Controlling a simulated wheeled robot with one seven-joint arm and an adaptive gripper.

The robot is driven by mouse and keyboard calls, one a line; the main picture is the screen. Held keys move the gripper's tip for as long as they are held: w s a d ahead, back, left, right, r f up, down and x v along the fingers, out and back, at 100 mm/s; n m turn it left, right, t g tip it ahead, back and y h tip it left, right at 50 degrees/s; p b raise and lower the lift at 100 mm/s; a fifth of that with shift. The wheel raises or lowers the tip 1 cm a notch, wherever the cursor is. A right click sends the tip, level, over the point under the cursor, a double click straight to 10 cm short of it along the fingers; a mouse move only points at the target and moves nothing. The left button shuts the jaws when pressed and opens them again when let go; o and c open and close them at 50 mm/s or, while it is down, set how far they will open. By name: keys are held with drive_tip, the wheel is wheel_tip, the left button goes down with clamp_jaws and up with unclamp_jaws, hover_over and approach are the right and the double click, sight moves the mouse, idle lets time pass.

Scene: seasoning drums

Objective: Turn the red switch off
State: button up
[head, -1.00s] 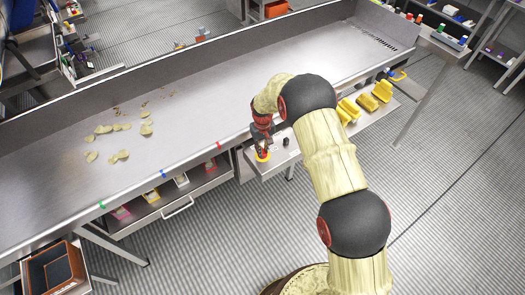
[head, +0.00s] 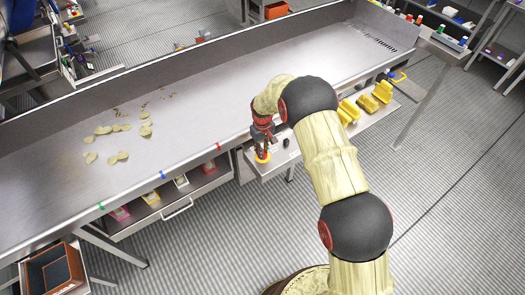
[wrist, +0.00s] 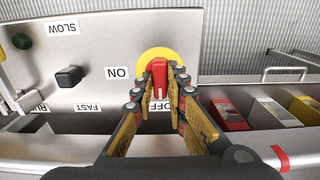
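The red switch (wrist: 159,78) is a red handle on a yellow disc (wrist: 146,56), set on a grey metal panel. In the wrist view the handle stands upright in the picture, its white-marked end toward the upside-down OFF label (wrist: 160,106). The ON label (wrist: 117,72) is to its left. My gripper (wrist: 162,76) has one finger on each side of the handle, with a narrow gap showing; contact is unclear. In the head view, my gripper (head: 262,148) is over the yellow disc (head: 262,158) and largely hides the switch.
A black knob (wrist: 68,76) with SLOW and FAST labels and a green button (wrist: 22,41) share the panel. A drawer of red, white and yellow packs (wrist: 230,115) lies to the right. The long metal trough (head: 200,110) is behind. Yellow objects (head: 367,97) stand on a shelf.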

drive_tip(key=o, duration=0.4)
drive_tip(key=shift+o, duration=0.2)
wheel_tip(320, 180, up, 12)
idle(0.5)
idle(0.5)
drive_tip(key=s+d+r+m+t+b, duration=0.1)
drive_tip(key=s+d+r, duration=0.5)
drive_tip(key=s, duration=0.6)
drive_tip(key=s+d+r+m+t+b, duration=0.2)
drive_tip(key=s+d+r+m, duration=0.1)
drive_tip(key=s+d+r, duration=0.4)
drive_tip(key=s+d+r+m+t+b, duration=0.2)
drive_tip(key=s+d+r, duration=0.4)
drive_tip(key=s+r, duration=0.5)
drive_tip(key=shift+s+d+r+m+t, duration=0.2)
drive_tip(key=shift+s+r+m+t, duration=0.25)
drive_tip(key=shift+s, duration=3.5)
